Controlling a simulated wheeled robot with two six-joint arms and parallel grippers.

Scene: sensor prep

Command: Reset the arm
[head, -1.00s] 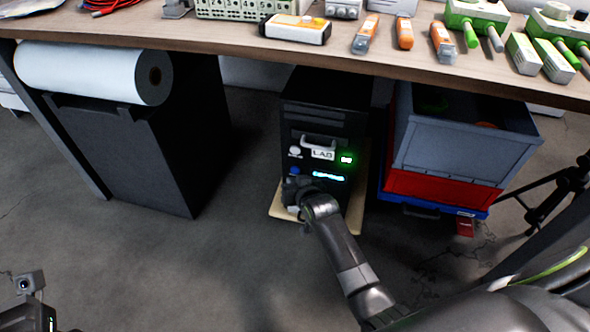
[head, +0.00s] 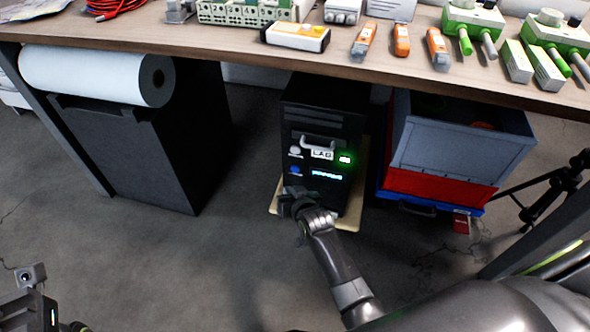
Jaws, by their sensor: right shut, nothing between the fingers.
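My right gripper (head: 292,201) is in front of the lower left part of a black computer-like box marked LAB (head: 325,125) under the table. It is shut and empty. The box has a handle, a white button (head: 295,151), a blue button (head: 296,170), a lit green indicator (head: 345,159) and a blue-lit display (head: 327,174). The gripper is below the blue button; I cannot tell whether it touches the box. Part of my left arm (head: 30,300) shows at the lower left corner; its fingertips are not visible.
The wooden table (head: 200,40) overhangs the box and bears orange tools and green devices. A black bin with a white roll (head: 95,75) stands left. Stacked grey, red and blue crates (head: 455,150) stand right, a tripod (head: 540,190) beyond. The floor in front is clear.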

